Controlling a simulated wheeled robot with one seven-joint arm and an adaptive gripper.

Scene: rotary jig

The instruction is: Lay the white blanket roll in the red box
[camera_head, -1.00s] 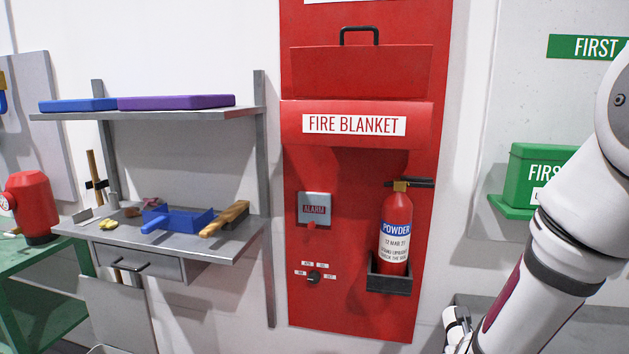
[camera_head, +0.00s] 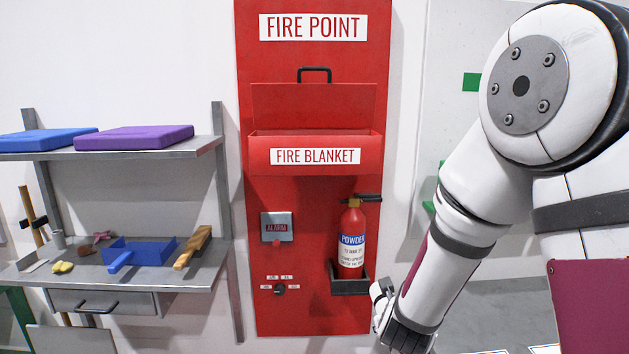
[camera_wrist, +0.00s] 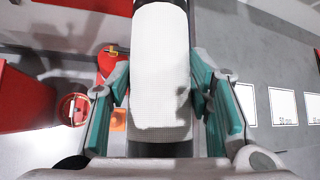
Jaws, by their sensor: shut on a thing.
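The red box (camera_head: 316,152) labelled FIRE BLANKET is mounted on the red panel, with its lid raised and its top open. The white blanket roll (camera_wrist: 161,75) fills the middle of the wrist view, with a dark band at its far end. My gripper (camera_wrist: 161,95) is shut on the roll, with a teal-padded finger on each side. In the head view my gripper is low beside the fire extinguisher, right of and below the box; the arm hides much of it and I cannot make out the roll there.
The fire extinguisher (camera_head: 351,240) sits in a black holder below the box. An alarm unit (camera_head: 277,228) and a small knob are on the panel. A shelf with blue and purple slabs (camera_head: 133,138) and a bench with tools (camera_head: 140,253) stand at left. Wall in front of the box is clear.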

